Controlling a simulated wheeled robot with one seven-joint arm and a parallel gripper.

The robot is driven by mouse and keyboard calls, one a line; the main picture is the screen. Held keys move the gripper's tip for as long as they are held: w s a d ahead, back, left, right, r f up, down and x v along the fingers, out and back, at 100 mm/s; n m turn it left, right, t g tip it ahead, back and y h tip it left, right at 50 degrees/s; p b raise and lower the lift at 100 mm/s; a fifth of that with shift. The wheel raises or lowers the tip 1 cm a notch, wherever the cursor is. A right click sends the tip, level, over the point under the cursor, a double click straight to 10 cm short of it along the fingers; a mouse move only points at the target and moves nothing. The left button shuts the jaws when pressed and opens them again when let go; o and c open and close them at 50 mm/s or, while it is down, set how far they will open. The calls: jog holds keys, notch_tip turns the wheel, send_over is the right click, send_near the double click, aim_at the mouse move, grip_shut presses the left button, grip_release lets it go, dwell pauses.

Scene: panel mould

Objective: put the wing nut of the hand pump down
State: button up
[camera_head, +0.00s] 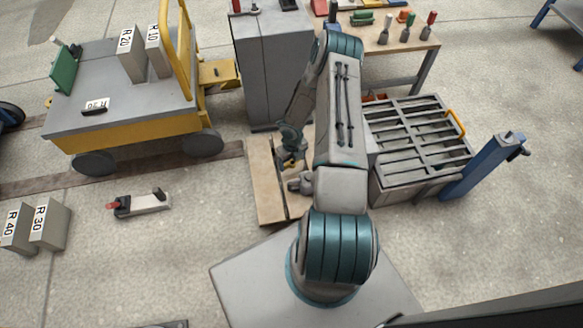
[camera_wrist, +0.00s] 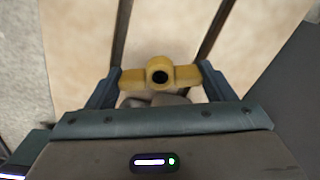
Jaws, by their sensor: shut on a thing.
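The wing nut (camera_wrist: 160,76) is yellow, with two flat wings and a round dark hole in the middle. In the wrist view it spans the gap between the two fingertips of my gripper (camera_wrist: 158,79), which is shut on its wings. In the head view a small yellow bit of the wing nut (camera_head: 290,165) shows at my gripper (camera_head: 289,163), over the wooden boards (camera_head: 267,199). Grey rounded shapes (camera_wrist: 152,101) show just behind the nut in the wrist view; I cannot tell what they are. I cannot make out the hand pump for certain.
Dark gaps run between the pale boards. A grey cabinet (camera_head: 273,70) stands behind, a slatted grey crate (camera_head: 395,185) and blue post (camera_head: 480,168) to the right. A yellow-and-grey cart (camera_head: 130,135) is at the left. Bare concrete lies left of the boards.

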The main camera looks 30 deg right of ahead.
aim_at(292, 166)
jog(key=shift+f+b, duration=0.95)
jog(key=shift+f, duration=1)
jog(key=shift+f, duration=0.2)
jog(key=o, duration=1.1)
jog(key=shift+r, duration=0.1)
